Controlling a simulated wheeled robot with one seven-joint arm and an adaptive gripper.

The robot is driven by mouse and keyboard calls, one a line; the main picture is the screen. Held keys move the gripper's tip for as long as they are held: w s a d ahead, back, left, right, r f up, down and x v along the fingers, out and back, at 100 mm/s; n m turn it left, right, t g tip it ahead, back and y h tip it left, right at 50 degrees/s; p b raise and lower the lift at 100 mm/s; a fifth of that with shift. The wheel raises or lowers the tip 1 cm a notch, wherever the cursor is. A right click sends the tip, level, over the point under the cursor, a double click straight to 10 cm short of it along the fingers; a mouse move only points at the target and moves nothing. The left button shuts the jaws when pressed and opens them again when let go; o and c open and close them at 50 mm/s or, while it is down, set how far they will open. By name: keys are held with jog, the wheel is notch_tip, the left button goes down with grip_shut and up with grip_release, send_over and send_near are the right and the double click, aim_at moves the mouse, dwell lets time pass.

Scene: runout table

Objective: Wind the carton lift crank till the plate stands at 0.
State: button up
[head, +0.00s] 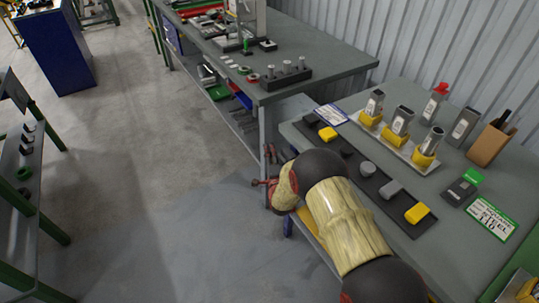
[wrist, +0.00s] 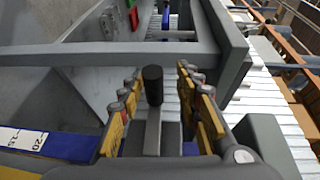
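An upright black knob (wrist: 153,84), which looks like the crank's handle, stands near the middle of the wrist view above a grey block (wrist: 153,132). My gripper (wrist: 155,92) is open, with yellow-padded fingers on either side of the knob. Gaps show between the knob and both fingers, so it is not gripped. In the head view my gripper (head: 264,168) is low beside the table edges, and the crank is not visible there.
A grey beam (wrist: 110,50) and frame wall (wrist: 222,35) lie close beyond the fingers. White rollers (wrist: 268,100) run at the right. The floor (head: 150,190) at left is clear.

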jog(key=c, duration=0.5)
jog(key=shift+r, duration=0.15)
grip_shut()
jog(key=shift+w, duration=0.1)
